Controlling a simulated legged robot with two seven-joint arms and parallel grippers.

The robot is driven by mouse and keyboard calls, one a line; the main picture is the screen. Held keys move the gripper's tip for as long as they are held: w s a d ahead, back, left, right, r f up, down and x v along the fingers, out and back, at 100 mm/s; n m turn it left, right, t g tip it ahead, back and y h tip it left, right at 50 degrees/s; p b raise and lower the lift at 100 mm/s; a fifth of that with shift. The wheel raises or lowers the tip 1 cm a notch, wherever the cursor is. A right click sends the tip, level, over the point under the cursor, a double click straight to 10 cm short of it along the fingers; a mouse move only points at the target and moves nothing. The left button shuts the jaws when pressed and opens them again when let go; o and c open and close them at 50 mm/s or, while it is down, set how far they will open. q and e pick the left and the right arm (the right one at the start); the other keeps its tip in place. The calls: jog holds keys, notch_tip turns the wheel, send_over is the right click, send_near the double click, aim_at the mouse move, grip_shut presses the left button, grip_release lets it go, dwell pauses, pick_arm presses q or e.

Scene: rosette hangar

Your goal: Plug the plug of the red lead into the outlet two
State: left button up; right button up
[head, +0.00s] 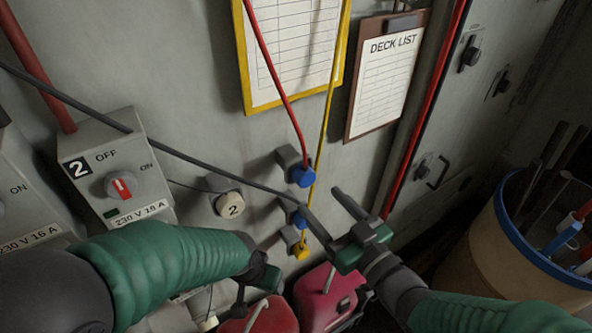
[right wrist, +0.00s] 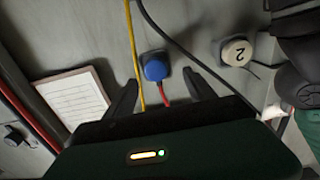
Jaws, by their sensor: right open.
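The red lead (head: 268,60) hangs down the wall to its blue plug (head: 301,177), which sits in a grey wall holder. My right gripper (head: 320,199) is open, just below and right of that plug, with nothing held. In the right wrist view, which is upside down, the blue plug (right wrist: 155,69) shows between the spread fingers (right wrist: 158,77), with the red lead (right wrist: 164,94) running from it. Outlet two has a round cream cap marked 2 (head: 230,205), left of the plug. My left gripper (head: 262,278) is low in the head view; its fingers are unclear.
Below are another blue plug (head: 299,217) on a dark lead and a yellow plug (head: 301,250) on a yellow lead (head: 325,115). Switch box 2 (head: 95,150) is left. Red cans (head: 322,292) stand below, a bin (head: 490,240) at right.

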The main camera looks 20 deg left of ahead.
aim_at(307, 182)
jog(key=w, duration=0.1)
jog(key=w+a, duration=0.1)
jog(key=w+b, duration=0.1)
jog(key=shift+w+a, duration=0.3)
jog(key=shift+a, duration=0.1)
jog(key=x, duration=0.3)
jog(key=shift+a+b, duration=0.3)
jog(key=shift+a, duration=0.85)
jog(key=shift+d, duration=0.55)
jog(key=shift+d+r, duration=0.1)
jog(key=shift+d, duration=0.3)
jog(key=shift+s+a, duration=0.2)
jog(key=shift+a, duration=0.2)
jog(key=shift+s+a, duration=0.1)
jog(key=shift+a, duration=0.3)
pick_arm(q)
jog(key=shift+s+d+f, duration=0.1)
jog(key=shift+d+f, duration=0.15)
jog(key=shift+f, duration=0.25)
jog(key=shift+s+d+f, duration=0.1)
jog(key=shift+d+f, duration=0.15)
jog(key=shift+f, duration=0.25)
jog(key=shift+w+d, duration=0.15)
jog(key=shift+d, duration=0.1)
pick_arm(e)
jog(key=shift+d, duration=0.35)
